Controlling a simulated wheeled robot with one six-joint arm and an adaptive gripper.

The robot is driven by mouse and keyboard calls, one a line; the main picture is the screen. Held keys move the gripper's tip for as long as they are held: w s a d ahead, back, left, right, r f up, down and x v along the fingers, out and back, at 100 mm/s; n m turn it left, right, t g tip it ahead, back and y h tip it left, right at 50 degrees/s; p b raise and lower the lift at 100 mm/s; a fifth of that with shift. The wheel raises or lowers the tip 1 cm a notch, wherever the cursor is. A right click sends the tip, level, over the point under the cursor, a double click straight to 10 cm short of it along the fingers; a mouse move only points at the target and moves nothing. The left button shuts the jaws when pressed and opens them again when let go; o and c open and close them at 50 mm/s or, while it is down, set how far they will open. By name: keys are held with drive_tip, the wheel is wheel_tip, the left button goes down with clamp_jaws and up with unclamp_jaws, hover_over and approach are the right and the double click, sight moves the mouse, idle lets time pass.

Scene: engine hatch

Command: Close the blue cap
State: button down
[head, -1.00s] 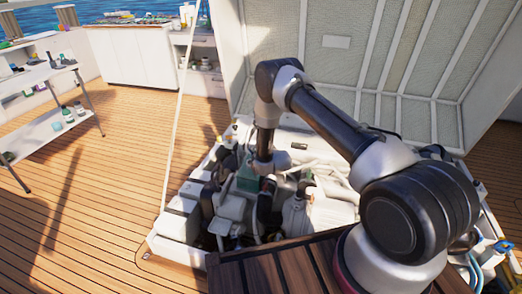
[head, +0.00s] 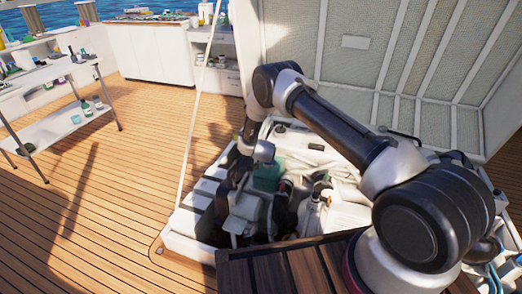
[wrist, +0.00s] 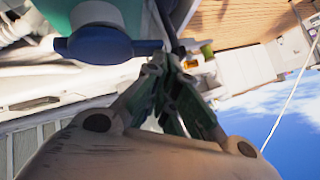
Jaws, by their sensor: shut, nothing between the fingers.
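The blue cap (wrist: 95,45) shows in the wrist view at upper left, a round piece with a flat tab reaching right. It sits against a teal body (wrist: 72,14). I cannot tell from here whether it is open or closed. My gripper (wrist: 167,62) is shut and empty, its fingertips close to the right end of the tab; I cannot tell if they touch. In the head view a teal box (head: 268,176) stands among the engine parts, below the end of my arm. The blue cap cannot be made out there, and my fingertips are hidden or too dark to tell.
The engine bay is crowded with white hoses (head: 312,150) and dark parts. A raised hatch lid (head: 355,85) stands behind, with a thin prop rod (head: 203,95) at left. Open wooden deck (head: 110,190) lies left, with a white shelf table (head: 60,125).

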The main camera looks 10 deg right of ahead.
drive_tip(key=shift+w+a+f, duration=0.2)
drive_tip(key=shift+a+f, duration=0.1)
drive_tip(key=shift+f, duration=0.4)
drive_tip(key=shift+f, duration=0.1)
